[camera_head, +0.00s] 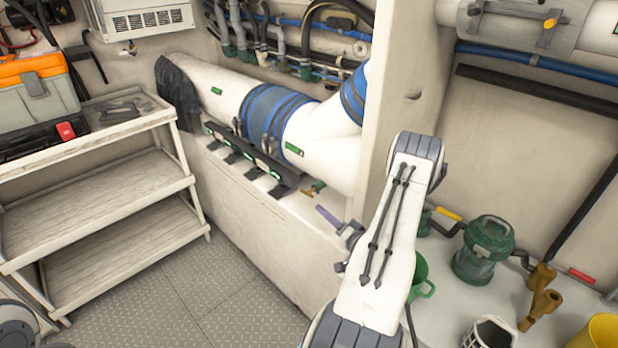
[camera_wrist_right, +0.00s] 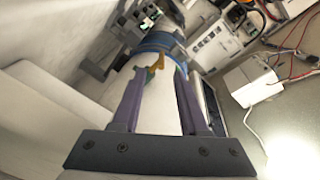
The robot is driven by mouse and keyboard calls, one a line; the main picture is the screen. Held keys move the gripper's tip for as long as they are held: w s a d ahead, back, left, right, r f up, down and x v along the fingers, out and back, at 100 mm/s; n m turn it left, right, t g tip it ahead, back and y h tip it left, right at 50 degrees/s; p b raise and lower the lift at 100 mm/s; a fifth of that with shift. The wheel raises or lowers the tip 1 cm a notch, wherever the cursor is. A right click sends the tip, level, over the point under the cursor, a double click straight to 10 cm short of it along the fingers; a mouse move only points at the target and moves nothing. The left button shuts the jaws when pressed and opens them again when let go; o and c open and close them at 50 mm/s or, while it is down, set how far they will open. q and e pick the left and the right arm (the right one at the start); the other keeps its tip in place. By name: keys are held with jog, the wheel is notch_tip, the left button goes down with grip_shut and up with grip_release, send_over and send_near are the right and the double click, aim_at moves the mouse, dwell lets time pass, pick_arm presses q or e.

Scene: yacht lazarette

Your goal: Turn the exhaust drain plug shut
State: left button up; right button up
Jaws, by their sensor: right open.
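The exhaust drain plug, a small brass-coloured handle (camera_head: 318,186), sits low beside the white exhaust pipe (camera_head: 315,135) with blue bands, on the pale ledge. In the right wrist view the brass plug (camera_wrist_right: 156,66) shows ahead, between the tips of the two purple fingers. My right gripper (camera_head: 326,214) is near the ledge edge, just below and right of the plug in the head view. It is open, and in the right wrist view (camera_wrist_right: 159,74) nothing is clamped between its fingers. The fingers look apart from the plug, though exact depth is unclear. My left gripper is out of view.
A black rail with clamps (camera_head: 245,155) runs along the ledge beside the pipe. A pale partition (camera_head: 405,90) stands right of the pipe. A shelf unit (camera_head: 110,205) with a toolbox (camera_head: 38,95) is at left. Green strainer (camera_head: 484,250) and brass fittings are at right. The floor between is clear.

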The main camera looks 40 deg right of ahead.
aim_at(309, 193)
jog(key=shift+m, duration=0.3)
jog(key=w, duration=0.3)
jog(key=w+d+p, duration=0.1)
jog(key=w, duration=0.2)
jog(key=w+p, duration=0.1)
jog(key=w, duration=0.2)
jog(key=shift+w+d+r, duration=0.2)
jog(key=shift+d+r, duration=0.1)
jog(key=shift+d, duration=0.1)
grip_shut()
jog(key=shift+w+f+t+b, duration=0.1)
jog(key=shift+f+t+b, duration=0.2)
jog(key=shift+t+b, duration=0.6)
jog(key=shift+r+b, duration=0.1)
jog(key=shift+b, duration=0.45)
jog(key=shift+r, duration=0.3)
